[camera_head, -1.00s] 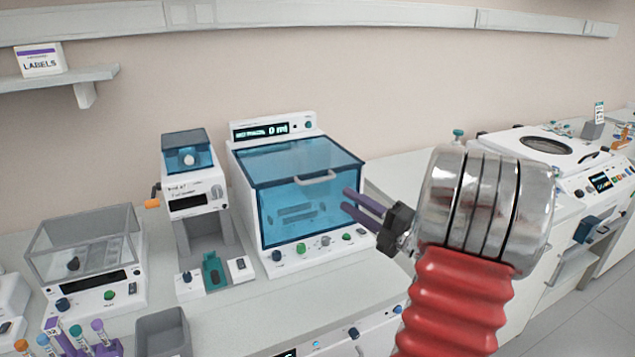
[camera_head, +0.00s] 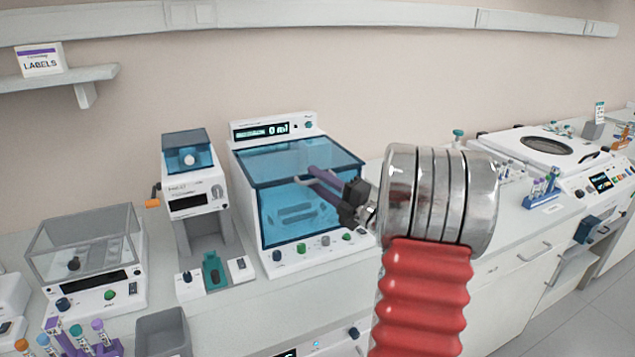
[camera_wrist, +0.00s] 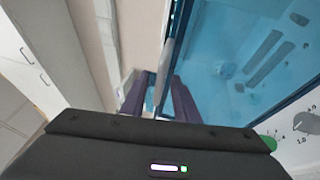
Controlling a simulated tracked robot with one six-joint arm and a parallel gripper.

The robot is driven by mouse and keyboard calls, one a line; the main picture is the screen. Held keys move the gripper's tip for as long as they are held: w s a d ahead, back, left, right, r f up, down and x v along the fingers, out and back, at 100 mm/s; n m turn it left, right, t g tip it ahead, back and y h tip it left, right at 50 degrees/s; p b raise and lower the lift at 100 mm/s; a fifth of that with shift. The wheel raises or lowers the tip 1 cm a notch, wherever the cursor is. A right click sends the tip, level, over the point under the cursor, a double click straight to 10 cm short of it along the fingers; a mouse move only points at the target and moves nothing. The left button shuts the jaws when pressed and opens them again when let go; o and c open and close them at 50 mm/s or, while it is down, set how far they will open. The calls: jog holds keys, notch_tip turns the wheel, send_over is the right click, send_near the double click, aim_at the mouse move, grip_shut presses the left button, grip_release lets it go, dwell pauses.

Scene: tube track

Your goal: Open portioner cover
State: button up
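The portioner (camera_head: 262,132) is a white machine with a 0 ml display and a blue see-through cover (camera_head: 290,213), which is closed. A pale handle (camera_head: 300,181) sits at the cover's upper front edge. My gripper (camera_head: 311,177) has its purple fingers at this handle, and they overlap it in the head view. In the wrist view, my gripper (camera_wrist: 160,90) has its two fingers apart, with the pale handle (camera_wrist: 165,55) running between or just beyond them. I cannot tell whether they touch it. The blue cover (camera_wrist: 250,50) fills the wrist view's right side.
A smaller white machine (camera_head: 188,200) stands left of the portioner, and a clear-lidded box (camera_head: 85,250) farther left. A grey bin (camera_head: 162,332) is at the front. A tube rack (camera_head: 541,201) and a centrifuge-like machine (camera_head: 545,155) are at the right.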

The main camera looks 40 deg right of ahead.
grip_shut()
dwell(0.5)
jog(key=shift+a, duration=0.1)
jog(key=shift+r, duration=0.2)
